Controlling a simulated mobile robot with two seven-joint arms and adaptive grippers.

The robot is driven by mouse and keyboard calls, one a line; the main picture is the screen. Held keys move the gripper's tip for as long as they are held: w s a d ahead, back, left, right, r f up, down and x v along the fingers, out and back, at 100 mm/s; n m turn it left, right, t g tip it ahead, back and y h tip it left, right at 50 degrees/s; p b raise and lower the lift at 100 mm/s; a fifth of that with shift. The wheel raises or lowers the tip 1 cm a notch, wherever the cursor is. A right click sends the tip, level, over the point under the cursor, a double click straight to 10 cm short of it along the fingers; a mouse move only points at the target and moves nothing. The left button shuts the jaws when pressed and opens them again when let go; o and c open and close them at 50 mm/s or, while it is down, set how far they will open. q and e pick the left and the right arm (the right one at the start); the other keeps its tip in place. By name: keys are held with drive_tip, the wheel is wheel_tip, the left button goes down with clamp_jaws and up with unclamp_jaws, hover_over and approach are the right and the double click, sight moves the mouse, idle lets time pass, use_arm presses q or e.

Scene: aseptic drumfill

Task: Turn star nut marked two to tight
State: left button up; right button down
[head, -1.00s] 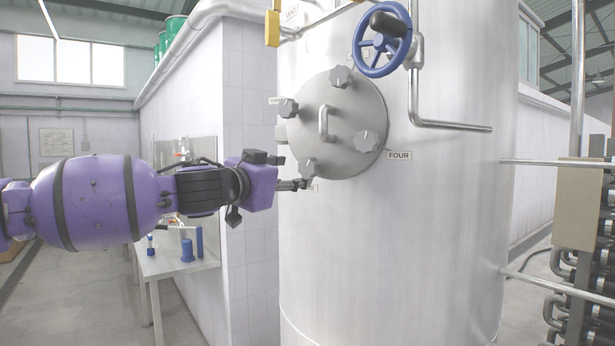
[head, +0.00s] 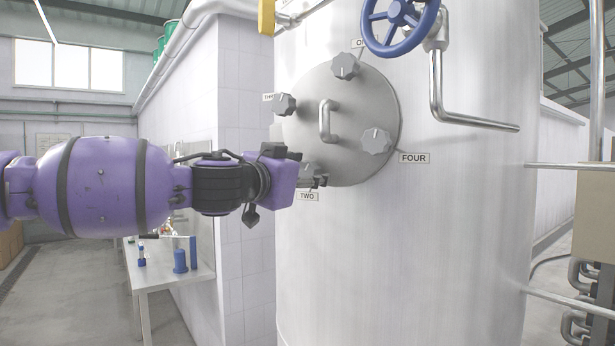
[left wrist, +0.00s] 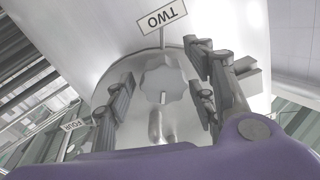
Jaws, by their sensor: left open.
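The star nut marked two is a grey lobed knob at the lower left of the round hatch cover (head: 350,105); its label TWO (head: 307,196) hangs just below it. In the left wrist view the star nut (left wrist: 163,80) sits between the spread fingers, with the TWO label (left wrist: 162,16) upside down above it. My left gripper (head: 318,181) is open at this nut, its fingers on either side; I cannot tell whether they touch it. In the head view the gripper partly hides the nut. My right gripper is not in view.
Other star nuts sit at the cover's top (head: 345,66), left (head: 284,104) and right (head: 376,141). A handle (head: 327,120) stands out from the cover. A blue handwheel (head: 398,22) and a bent pipe (head: 465,118) are above right. A table (head: 172,273) stands behind my left arm.

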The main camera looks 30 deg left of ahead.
use_arm(q)
drive_tip(key=shift+s+d+r, duration=0.1)
drive_tip(key=shift+s, duration=0.05)
drive_tip(key=shift+c, duration=0.4)
drive_tip(key=c, duration=1)
